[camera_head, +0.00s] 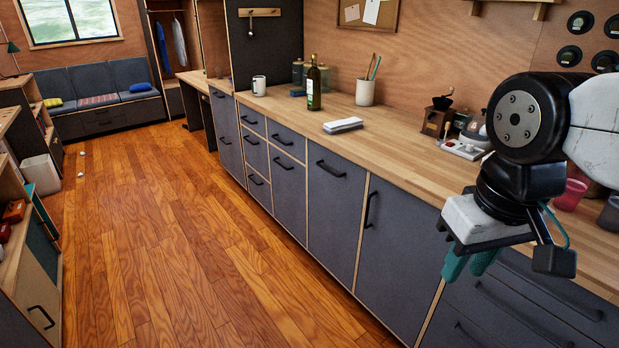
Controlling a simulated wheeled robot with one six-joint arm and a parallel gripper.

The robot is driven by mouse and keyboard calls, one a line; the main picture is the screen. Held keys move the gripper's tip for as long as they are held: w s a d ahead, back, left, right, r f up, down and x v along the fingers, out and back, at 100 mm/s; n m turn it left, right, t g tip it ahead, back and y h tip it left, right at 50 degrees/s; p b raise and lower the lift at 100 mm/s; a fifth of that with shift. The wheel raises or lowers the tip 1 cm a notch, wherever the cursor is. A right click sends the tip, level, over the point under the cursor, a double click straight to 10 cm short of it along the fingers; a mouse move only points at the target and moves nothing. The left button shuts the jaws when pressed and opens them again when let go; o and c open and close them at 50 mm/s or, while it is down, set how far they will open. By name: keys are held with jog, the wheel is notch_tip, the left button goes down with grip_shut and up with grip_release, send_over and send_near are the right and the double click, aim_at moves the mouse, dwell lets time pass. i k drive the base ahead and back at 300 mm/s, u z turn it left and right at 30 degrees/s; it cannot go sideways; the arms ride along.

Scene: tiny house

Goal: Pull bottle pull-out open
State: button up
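A row of dark grey cabinet fronts with black handles runs under the wooden counter, and all the fronts look closed. One tall front (334,215) has a horizontal handle (330,169) near its top. The front to its right (400,250) has a vertical handle (370,210) near its left edge. No label shows which front is the bottle pull-out. My gripper (469,268) has teal fingertips pointing down. It hangs at the right, in front of the cabinets in the picture and apart from both handles. I see nothing between the fingertips, but their gap is unclear.
The counter (405,133) holds a green bottle (314,85), a white mug (259,85), a folded cloth (343,125), a utensil pot (365,92) and a coffee grinder (437,118). Wide drawers (520,305) lie at lower right. The wooden floor (170,220) is mostly clear; shelves (30,260) stand left.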

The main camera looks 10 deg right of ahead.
aim_at(337, 184)
jog(key=u, duration=0.35)
jog(key=i, duration=1.6)
jog(key=z, duration=0.7)
